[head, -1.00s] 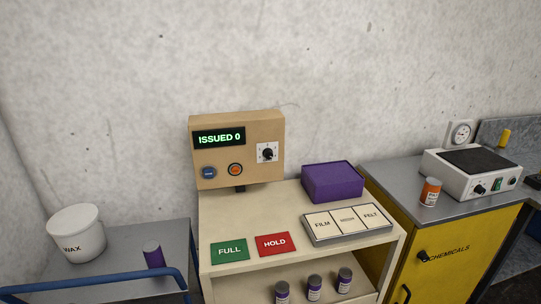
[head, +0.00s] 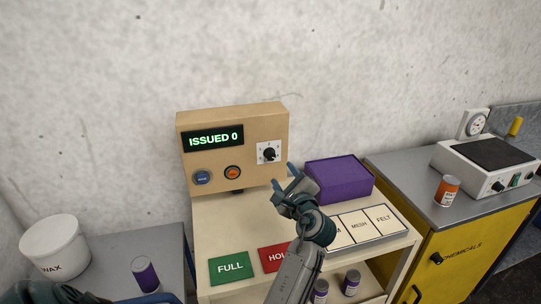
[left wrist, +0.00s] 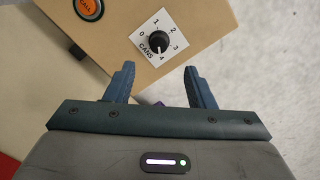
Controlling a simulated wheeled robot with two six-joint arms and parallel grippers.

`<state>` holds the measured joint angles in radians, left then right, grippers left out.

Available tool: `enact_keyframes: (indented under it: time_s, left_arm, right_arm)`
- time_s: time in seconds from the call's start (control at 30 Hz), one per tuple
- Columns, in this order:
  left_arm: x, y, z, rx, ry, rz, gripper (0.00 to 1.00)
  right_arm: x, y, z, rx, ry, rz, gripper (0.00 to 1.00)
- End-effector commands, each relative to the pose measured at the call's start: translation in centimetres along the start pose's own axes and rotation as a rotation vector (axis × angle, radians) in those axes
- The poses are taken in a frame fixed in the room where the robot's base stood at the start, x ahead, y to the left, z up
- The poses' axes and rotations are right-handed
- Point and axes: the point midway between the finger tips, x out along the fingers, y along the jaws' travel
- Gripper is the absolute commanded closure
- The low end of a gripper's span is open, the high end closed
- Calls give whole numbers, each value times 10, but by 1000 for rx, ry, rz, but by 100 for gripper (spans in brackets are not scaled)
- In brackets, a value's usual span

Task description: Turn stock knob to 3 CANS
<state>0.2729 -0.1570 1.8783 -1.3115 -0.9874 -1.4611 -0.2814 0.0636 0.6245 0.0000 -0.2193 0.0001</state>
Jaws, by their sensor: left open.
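The stock knob (head: 269,153) is a black knob on a white dial plate at the right of the tan control box (head: 232,120). In the left wrist view the knob (left wrist: 158,42) has the marks 0 to 4 and the word CANS around it. I cannot clearly tell which mark its pointer is at. The display (head: 213,139) reads ISSUED 0. My left gripper (head: 284,180) is open and empty, below and in front of the knob. In the left wrist view the knob lies beyond the gap between the fingertips (left wrist: 159,70), apart from them. My right gripper is not in view.
An orange button (head: 233,172) and a blue button (head: 202,177) sit left of the knob. A purple box (head: 338,180) stands right of my left gripper. Green FULL (head: 231,267) and red HOLD (head: 273,258) plates lie on the cream counter below, HOLD partly hidden by my arm.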

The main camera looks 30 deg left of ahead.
Motion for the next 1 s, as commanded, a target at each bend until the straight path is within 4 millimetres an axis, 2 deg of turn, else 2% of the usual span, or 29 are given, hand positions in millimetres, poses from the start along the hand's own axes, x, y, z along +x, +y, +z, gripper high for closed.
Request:
enact_keyframes:
  time_s: [0.03, 0.1, 0.23, 0.37, 0.5, 0.67, 0.93, 1.0]
  left_arm:
    - [8, -2, 3, 4, -2, -2, 51]
    - [20, -3, 5, 3, -5, -1, 51]
    - [45, -2, 5, 4, -4, 1, 51]
    - [69, -2, 4, 2, -3, 1, 51]
    - [86, -1, 2, 0, 0, 1, 51]
    - [96, 0, 1, -2, 0, 2, 51]
    - [97, 1, 1, -3, 1, 2, 51]
    - [97, 1, 0, -3, 1, 2, 63]
  right_arm:
    - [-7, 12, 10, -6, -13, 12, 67]
    - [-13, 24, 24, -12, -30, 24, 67]
    - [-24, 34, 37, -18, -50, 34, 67]
    - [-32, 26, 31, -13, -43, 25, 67]
    - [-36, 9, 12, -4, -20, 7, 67]
    - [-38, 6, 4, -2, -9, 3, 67]
    - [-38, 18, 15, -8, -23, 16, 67]
    - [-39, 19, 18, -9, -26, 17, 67]
